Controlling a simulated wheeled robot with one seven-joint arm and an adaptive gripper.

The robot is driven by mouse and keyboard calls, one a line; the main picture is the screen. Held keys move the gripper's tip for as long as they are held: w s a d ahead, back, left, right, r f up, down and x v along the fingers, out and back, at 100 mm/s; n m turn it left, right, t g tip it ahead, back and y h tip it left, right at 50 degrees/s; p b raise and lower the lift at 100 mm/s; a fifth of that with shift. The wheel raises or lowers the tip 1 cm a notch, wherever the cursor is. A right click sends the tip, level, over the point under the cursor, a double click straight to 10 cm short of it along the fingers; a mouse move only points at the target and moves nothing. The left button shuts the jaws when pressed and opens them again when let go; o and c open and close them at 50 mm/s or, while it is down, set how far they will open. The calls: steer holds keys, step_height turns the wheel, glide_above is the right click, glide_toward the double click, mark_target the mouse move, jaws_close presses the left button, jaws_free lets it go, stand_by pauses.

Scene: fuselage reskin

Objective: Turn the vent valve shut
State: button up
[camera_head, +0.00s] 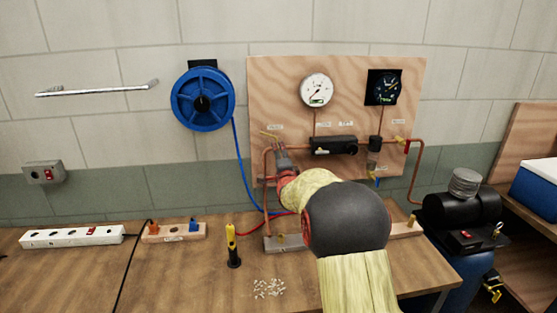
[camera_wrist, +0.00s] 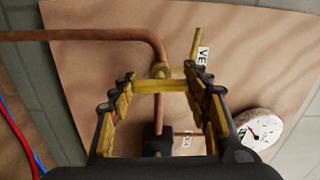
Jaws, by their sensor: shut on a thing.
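The vent valve is a small brass fitting on the copper pipe at the left of the wooden board. Its thin yellow lever (camera_head: 269,134) shows in the head view just above my gripper (camera_head: 281,155). In the wrist view the brass valve body (camera_wrist: 160,71) sits at the pipe's bend, and a yellow lever (camera_wrist: 196,44) slants up beside a partly hidden label starting "VE". My gripper (camera_wrist: 162,82) has its fingers spread on both sides of a brass bar (camera_wrist: 162,87) that spans between them. It is shut on this bar at the valve. My arm hides the board's lower part.
The wooden board (camera_head: 262,80) carries a white gauge (camera_head: 317,89), a dark gauge (camera_head: 383,87) and copper piping. A blue hose reel (camera_head: 203,98) hangs left. A yellow-black tool (camera_head: 232,245) stands on the bench near loose small pieces (camera_head: 268,288). A black compressor (camera_head: 462,212) stands right.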

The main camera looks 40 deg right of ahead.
steer(key=shift+f+m, duration=0.1)
steer(key=shift+m, duration=0.5)
steer(key=o, duration=1.2)
steer(key=v, duration=1.2)
steer(key=shift+d, duration=0.1)
